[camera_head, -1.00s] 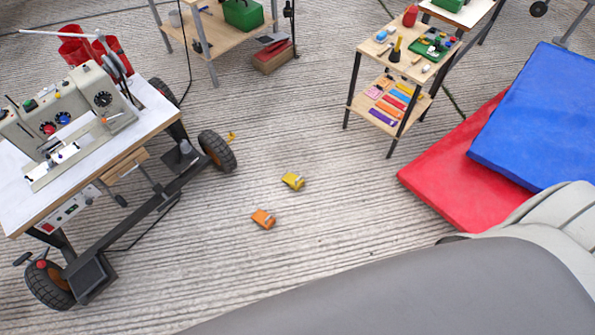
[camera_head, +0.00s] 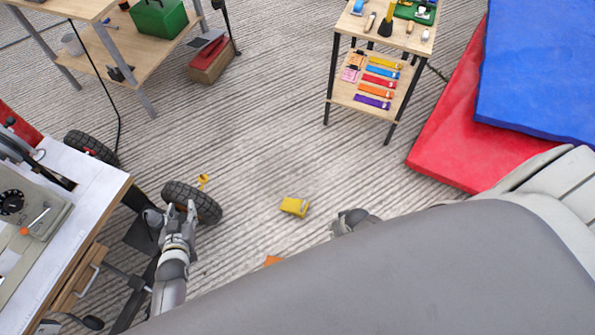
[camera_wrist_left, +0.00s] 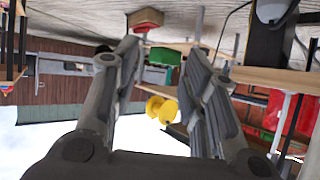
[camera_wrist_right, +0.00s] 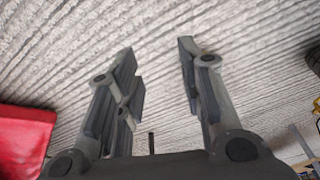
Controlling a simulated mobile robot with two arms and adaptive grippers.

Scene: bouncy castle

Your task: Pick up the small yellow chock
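The small yellow chock (camera_head: 294,206) lies on the grooved floor near the middle of the head view. My right gripper (camera_head: 352,220) shows just right of it in the picture, mostly hidden behind my own grey body. In the right wrist view its fingers (camera_wrist_right: 157,58) are spread with only bare floor beyond. My left gripper (camera_head: 178,212) is left of the chock, in front of a cart wheel. In the left wrist view its fingers (camera_wrist_left: 165,60) are apart and empty. I cannot make out the chock in either wrist view.
An orange chock (camera_head: 273,261) is partly hidden below the yellow one. The sewing machine cart's black wheel (camera_head: 192,203) and white tabletop (camera_head: 78,185) are at left. A small shelf (camera_head: 345,98) and red mat (camera_head: 465,150) stand right.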

